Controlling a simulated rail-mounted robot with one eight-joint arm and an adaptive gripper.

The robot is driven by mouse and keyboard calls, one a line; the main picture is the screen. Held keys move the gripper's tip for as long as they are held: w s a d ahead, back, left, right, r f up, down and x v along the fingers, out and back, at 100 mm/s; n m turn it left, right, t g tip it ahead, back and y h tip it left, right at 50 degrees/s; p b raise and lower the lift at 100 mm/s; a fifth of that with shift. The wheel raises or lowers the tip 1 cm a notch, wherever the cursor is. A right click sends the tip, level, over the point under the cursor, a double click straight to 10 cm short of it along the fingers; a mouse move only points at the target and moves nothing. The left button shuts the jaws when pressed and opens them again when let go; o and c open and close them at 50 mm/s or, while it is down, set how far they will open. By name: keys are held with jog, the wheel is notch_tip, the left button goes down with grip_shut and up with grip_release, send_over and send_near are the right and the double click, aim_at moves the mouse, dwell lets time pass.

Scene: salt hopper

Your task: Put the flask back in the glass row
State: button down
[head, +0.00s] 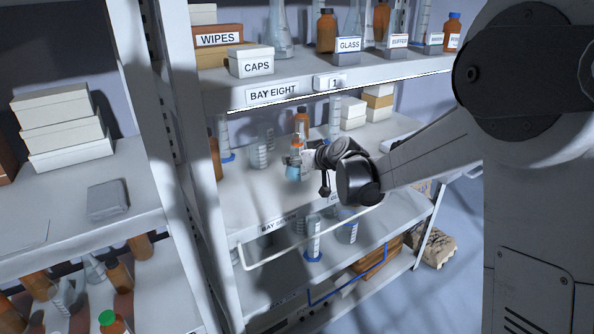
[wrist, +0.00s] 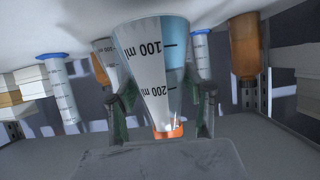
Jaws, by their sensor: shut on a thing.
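The flask (head: 293,173) is conical, with clear glass, blue liquid and an orange cap. It is upright, at or just above the middle shelf; I cannot tell whether it touches. My gripper (head: 306,158) is shut on it. The wrist view is upside down: the flask (wrist: 165,62) fills the middle with its volume marks and orange cap, and my gripper's fingers (wrist: 160,105) grip either side of its upper body. On the upper shelf, the GLASS label (head: 348,44) stands before glassware and brown bottles, the row partly cut off by the frame's top.
Beakers (head: 262,150), a brown bottle (head: 302,120) and cylinders stand around the flask on the middle shelf (head: 262,195). The upper shelf edge (head: 300,95) overhangs it. A rack upright (head: 190,150) is to the left. CAPS (head: 252,62) and WIPES (head: 217,40) boxes sit above.

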aim_at(297, 169)
jog(key=shift+f+b, duration=0.3)
jog(key=shift+f, duration=1.7)
jog(key=shift+f, duration=0.15)
jog(key=c, duration=0.9)
grip_release()
jog(key=shift+c, duration=0.2)
